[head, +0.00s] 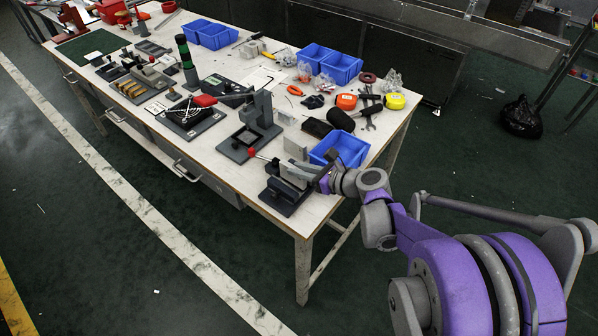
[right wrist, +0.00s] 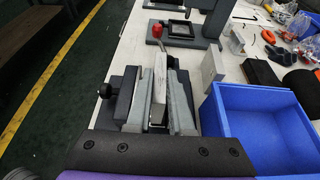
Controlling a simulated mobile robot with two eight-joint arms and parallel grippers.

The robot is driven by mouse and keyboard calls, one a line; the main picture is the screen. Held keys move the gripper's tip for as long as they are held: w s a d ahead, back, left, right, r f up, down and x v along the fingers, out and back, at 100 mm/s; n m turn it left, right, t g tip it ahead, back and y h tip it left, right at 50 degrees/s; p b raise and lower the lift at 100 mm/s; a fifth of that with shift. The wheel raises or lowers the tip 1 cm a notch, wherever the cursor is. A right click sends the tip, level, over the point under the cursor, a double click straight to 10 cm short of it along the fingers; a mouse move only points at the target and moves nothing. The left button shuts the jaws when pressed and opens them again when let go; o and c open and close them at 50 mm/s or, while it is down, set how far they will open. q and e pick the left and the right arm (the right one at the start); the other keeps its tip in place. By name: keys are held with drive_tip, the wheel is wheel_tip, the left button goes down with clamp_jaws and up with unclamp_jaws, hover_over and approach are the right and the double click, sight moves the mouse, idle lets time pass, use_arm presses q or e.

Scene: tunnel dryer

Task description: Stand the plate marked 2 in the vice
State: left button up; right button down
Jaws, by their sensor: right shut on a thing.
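The vice (head: 284,198) stands at the near right corner of the table, dark with grey jaws. It also shows in the right wrist view (right wrist: 118,98). A pale plate (right wrist: 160,76) stands on edge in line with the vice jaws. Whether it rests on the vice bed cannot be told, and its number is not readable. My right gripper (head: 318,180) is at the vice's right end, shut on this plate. A second pale plate (right wrist: 213,65) stands upright to the right of the vice, apart from it; it also shows in the head view (head: 295,148). My left gripper is out of view.
A blue bin (head: 340,150) stands close to the right of the vice. Tools, tape measures and more blue bins fill the table beyond. The table's front edge is close to the vice.

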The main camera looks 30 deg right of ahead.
drive_tip(key=shift+f, duration=0.25)
drive_tip(key=c, duration=0.8)
unclamp_jaws()
